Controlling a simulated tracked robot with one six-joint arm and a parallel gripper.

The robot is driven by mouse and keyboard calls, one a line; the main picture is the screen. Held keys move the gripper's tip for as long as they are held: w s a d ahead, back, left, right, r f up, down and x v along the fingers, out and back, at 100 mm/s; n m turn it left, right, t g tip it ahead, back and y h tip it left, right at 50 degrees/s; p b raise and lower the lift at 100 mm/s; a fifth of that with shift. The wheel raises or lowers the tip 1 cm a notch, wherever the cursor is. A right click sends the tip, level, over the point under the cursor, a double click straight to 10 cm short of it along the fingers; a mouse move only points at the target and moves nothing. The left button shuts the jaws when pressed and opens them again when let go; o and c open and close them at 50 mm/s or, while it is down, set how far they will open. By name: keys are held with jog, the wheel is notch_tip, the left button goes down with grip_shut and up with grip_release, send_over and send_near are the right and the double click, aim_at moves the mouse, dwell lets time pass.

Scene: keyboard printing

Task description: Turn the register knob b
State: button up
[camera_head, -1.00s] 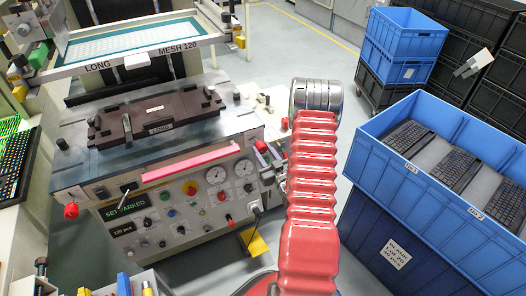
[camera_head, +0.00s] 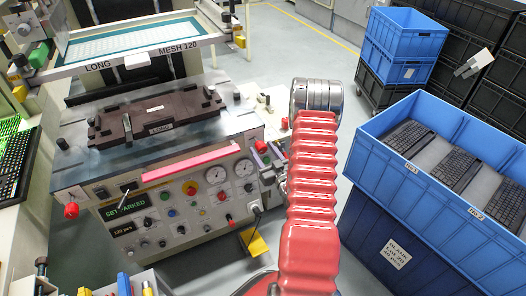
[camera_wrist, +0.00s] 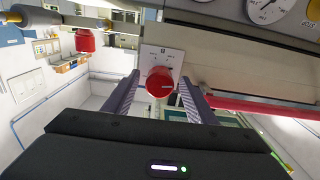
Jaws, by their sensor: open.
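A red round knob (camera_wrist: 159,83) on a pale plate with dial markings shows in the middle of the wrist view. My gripper (camera_wrist: 158,78) is open, one finger on each side of this knob in the picture. I cannot tell whether either finger touches it. A second red knob (camera_wrist: 85,41) shows at the upper left. The letter naming either knob is not readable. In the head view, red knobs show at the right side of the press (camera_head: 190,210), near its corner (camera_head: 261,147). My red arm hides most of the gripper there.
A blue crate (camera_head: 440,185) with keyboards stands at the right. Open floor lies behind my arm.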

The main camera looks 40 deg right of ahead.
jog(key=v, duration=1.3)
jog(key=shift+s+a, duration=0.15)
jog(key=shift+s, duration=0.15)
